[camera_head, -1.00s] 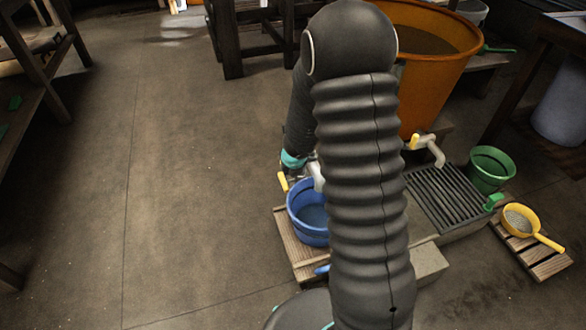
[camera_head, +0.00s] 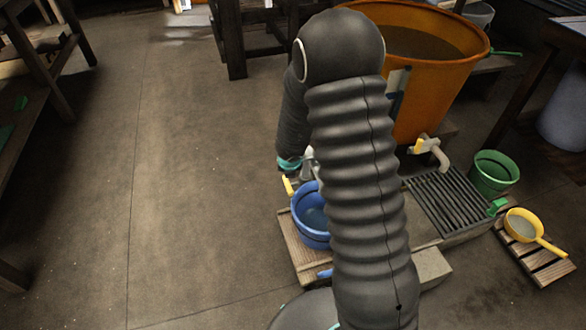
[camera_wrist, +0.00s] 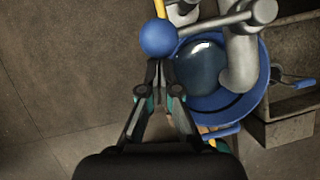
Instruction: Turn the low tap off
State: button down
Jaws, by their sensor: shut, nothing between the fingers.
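In the wrist view my gripper (camera_wrist: 158,78) is shut and empty, its fingertips just below a blue ball knob (camera_wrist: 158,37) in the picture. I cannot tell whether they touch. A yellow rod (camera_wrist: 160,8) shows above the knob. The grey low tap (camera_wrist: 240,50) has a downturned spout over a blue bucket (camera_wrist: 262,88) holding water. A grey bar (camera_wrist: 214,27) crosses beside the spout. In the head view, the bucket (camera_head: 300,222) is partly behind my arm, and a yellow handle (camera_head: 288,186) stands at its left. My arm hides most of the low tap there.
A large orange tub (camera_head: 440,90) has another tap (camera_head: 438,153) over a dark grate (camera_head: 447,202). A green bucket (camera_head: 493,173) and a yellow sieve (camera_head: 522,226) stand at the right. The floor on the left is clear.

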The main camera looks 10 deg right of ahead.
jog(key=shift+w+a+r, duration=0.1)
jog(key=shift+w+r, duration=0.1)
jog(key=shift+w, duration=0.1)
jog(key=shift+f, duration=0.1)
jog(key=s+r+p, duration=0.1)
jog(key=s+r, duration=0.7)
jog(key=s, duration=0.1)
jog(key=shift+a, duration=0.4)
dwell(0.5)
jog(key=shift+w, duration=0.1)
dwell(0.4)
